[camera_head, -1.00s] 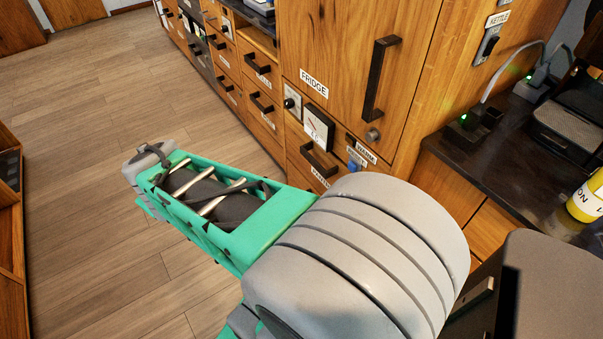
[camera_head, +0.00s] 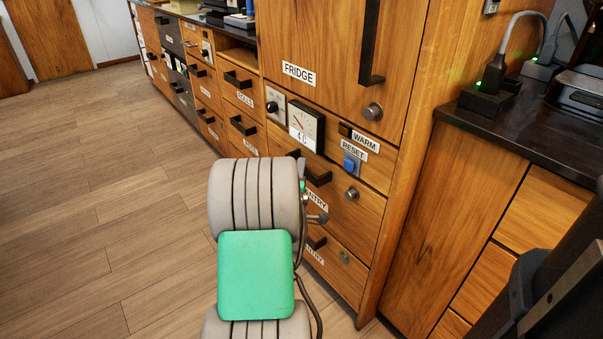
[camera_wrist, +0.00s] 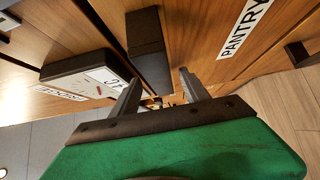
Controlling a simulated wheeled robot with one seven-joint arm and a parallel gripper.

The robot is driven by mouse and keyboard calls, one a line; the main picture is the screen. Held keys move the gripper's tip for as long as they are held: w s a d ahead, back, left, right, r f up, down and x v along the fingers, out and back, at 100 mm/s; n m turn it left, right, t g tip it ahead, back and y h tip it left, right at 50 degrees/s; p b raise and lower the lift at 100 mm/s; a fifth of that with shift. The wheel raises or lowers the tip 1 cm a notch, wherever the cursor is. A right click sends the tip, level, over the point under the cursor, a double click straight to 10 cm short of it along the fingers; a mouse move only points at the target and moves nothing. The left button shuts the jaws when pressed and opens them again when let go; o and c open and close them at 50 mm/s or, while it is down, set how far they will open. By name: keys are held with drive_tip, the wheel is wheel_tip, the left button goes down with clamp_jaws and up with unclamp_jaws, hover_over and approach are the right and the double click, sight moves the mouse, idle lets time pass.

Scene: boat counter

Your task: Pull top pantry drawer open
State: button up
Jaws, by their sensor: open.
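The top pantry drawer (camera_head: 355,207) is a wooden front below the fridge door, with a dark bar handle (camera_head: 318,177), a round metal lock and a partly hidden PANTRY label. It looks flush with the cabinet. In the wrist view, a dark handle (camera_wrist: 148,48) stands just beyond my gripper (camera_wrist: 160,77), near the PANTRY label (camera_wrist: 245,30). My gripper's fingers are apart, with the handle's near end in line with the gap between them. I cannot tell whether they touch it. In the head view my arm hides most of the gripper.
A lower pantry drawer with its own handle (camera_head: 316,241) is beneath. A gauge box (camera_head: 306,126), a blue RESET button (camera_head: 351,165) and the fridge door (camera_head: 340,60) are above. A dark counter (camera_head: 530,125) stands right. The floor (camera_head: 110,190) at left is clear.

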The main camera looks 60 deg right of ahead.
drive_tip(key=shift+x, duration=1.15)
clamp_jaws()
idle(0.5)
